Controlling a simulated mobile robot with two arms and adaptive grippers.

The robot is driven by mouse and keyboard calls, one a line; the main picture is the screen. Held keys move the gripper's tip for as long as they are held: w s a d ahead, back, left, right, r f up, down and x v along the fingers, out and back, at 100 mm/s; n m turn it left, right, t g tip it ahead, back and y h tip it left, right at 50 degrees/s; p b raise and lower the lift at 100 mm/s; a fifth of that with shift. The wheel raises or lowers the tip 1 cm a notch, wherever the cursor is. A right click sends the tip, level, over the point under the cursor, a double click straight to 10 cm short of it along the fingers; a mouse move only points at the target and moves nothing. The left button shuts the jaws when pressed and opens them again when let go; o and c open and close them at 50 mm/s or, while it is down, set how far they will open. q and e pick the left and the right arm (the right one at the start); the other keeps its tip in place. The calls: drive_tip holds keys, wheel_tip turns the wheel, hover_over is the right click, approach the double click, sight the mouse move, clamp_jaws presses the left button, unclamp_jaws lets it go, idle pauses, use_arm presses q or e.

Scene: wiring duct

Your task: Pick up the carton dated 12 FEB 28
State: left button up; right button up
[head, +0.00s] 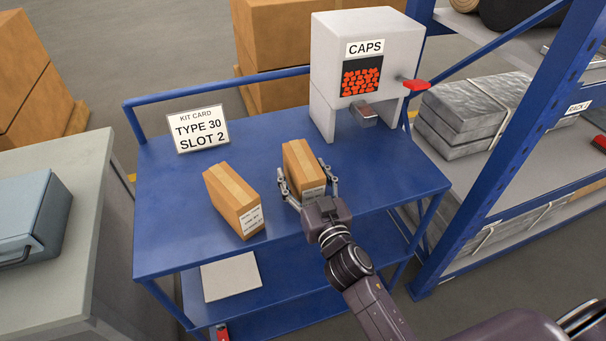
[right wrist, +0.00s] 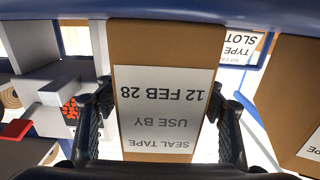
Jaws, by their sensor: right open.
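Two brown cartons stand on the blue cart. The right carton (head: 301,167) is between the fingers of my right gripper (head: 310,190). In the right wrist view this carton (right wrist: 165,45) fills the middle, and its white label (right wrist: 165,110) reads, upside down, "SEAL TAPE USE BY 12 FEB 28". My right gripper is open, with one finger on each side of the carton; it also shows in the right wrist view (right wrist: 162,115). The left carton (head: 232,195) stands apart to the left; its label is too small to read. My left gripper is not in view.
A CAPS dispenser (head: 362,62) with a red handle stands at the cart's back right. A kit card (head: 198,129) reading "TYPE 30 SLOT 2" stands at the back left. A blue rack (head: 530,150) is close on the right. The cart top (head: 165,235) is clear at front left.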

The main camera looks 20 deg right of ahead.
drive_tip(key=c, duration=1.2)
drive_tip(key=shift+c, duration=1.1)
drive_tip(key=shift+r, duration=0.1)
